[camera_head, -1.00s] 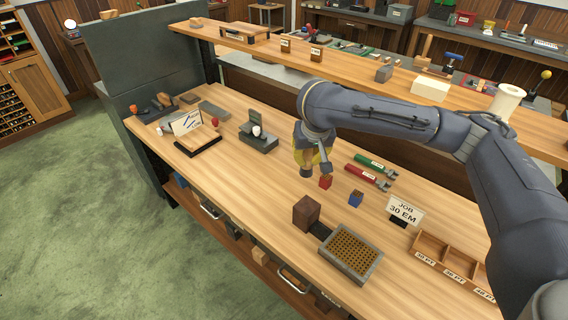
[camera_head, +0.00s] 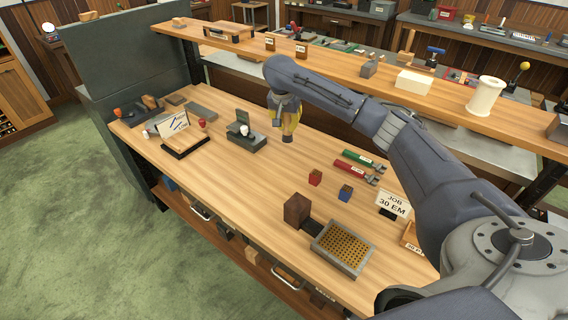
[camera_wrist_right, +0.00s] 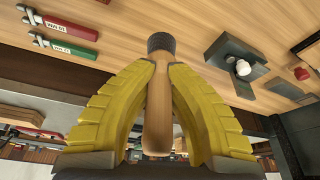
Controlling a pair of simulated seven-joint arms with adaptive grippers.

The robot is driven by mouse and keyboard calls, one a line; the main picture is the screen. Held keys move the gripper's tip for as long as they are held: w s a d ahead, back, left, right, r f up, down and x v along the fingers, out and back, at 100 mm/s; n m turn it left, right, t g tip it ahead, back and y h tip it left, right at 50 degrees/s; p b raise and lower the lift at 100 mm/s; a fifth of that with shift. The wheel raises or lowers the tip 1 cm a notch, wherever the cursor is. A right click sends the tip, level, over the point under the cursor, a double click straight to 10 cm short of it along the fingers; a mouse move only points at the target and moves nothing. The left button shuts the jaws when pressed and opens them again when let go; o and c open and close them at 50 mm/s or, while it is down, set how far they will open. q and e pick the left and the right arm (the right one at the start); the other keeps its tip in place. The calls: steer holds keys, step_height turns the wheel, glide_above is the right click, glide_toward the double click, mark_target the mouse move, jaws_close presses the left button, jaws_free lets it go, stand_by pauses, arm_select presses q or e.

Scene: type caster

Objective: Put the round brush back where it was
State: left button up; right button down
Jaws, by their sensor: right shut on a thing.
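The round brush (camera_wrist_right: 157,95) has a tan wooden handle and a dark round head. In the right wrist view it stands between the yellow fingers of my right gripper (camera_wrist_right: 155,110), which is shut on its handle, with the dark head sticking out past the fingertips. In the head view the right gripper (camera_head: 287,122) holds the brush with its dark end (camera_head: 287,139) down over the bench, right of the grey block-like device (camera_head: 243,139). I cannot tell whether the brush touches the bench. My left gripper is not in view.
The wooden bench (camera_head: 240,185) has bare room left of and in front of the brush.

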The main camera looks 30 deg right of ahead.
step_height(320, 180, down, 16)
steer(key=shift+f, duration=0.2)
stand_by(0.5)
steer(key=shift+f, duration=0.15)
steer(key=c, duration=1.5)
jaws_free()
steer(key=v, duration=1.2)
